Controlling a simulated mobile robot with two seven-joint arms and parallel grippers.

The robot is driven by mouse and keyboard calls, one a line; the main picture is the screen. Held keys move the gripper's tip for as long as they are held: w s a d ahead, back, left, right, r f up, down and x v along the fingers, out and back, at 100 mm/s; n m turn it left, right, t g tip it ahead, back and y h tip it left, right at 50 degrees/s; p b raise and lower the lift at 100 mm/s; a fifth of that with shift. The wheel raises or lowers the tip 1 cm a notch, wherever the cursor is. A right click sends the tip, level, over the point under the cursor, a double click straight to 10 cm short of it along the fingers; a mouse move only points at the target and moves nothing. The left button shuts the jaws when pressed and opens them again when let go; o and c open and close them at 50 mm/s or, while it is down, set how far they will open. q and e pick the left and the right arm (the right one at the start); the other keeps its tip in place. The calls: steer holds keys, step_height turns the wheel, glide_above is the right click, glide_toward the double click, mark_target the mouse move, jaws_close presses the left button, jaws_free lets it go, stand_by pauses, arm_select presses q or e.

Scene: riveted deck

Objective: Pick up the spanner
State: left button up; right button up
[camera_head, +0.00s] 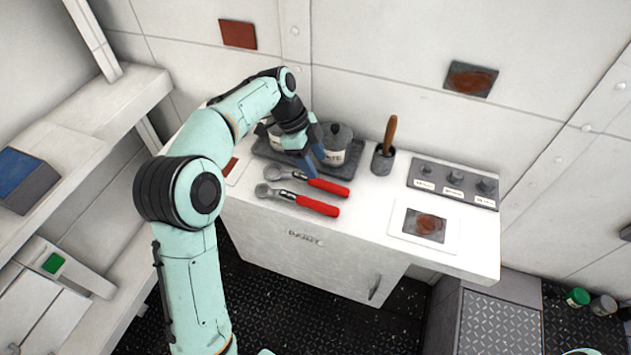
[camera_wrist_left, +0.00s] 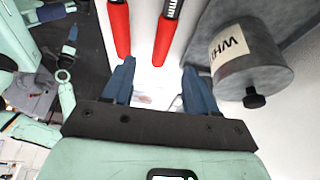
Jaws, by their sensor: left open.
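Two tools with red handles and grey metal heads lie side by side on the white counter: a rear one (camera_head: 328,186) and a front one (camera_head: 317,205). I cannot tell for certain which is the spanner. In the left wrist view the two red handles, one (camera_wrist_left: 119,28) and the other (camera_wrist_left: 164,38), show beyond my fingertips. My left gripper (camera_head: 314,162) is open and empty, pointing down close over the rear tool, apart from it as far as I can tell. Blue parts at the upper left of the wrist view may be my right gripper, but this is unclear.
A lidded grey pot labelled WHITE (camera_wrist_left: 245,62) stands on a dark tray (camera_head: 352,158) just behind the tools. A cup (camera_head: 382,162) with a wooden-handled brush, a panel with knobs (camera_head: 452,186) and a white card (camera_head: 400,232) are further right. A shelf (camera_head: 75,120) is at left.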

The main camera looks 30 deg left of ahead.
mark_target(325, 182)
arm_select(q)
steer(key=x, duration=0.3)
steer(key=shift+w+f, duration=0.15)
steer(key=shift+f, duration=0.05)
steer(key=shift+x, duration=2.65)
steer(key=shift+a, duration=0.2)
jaws_close()
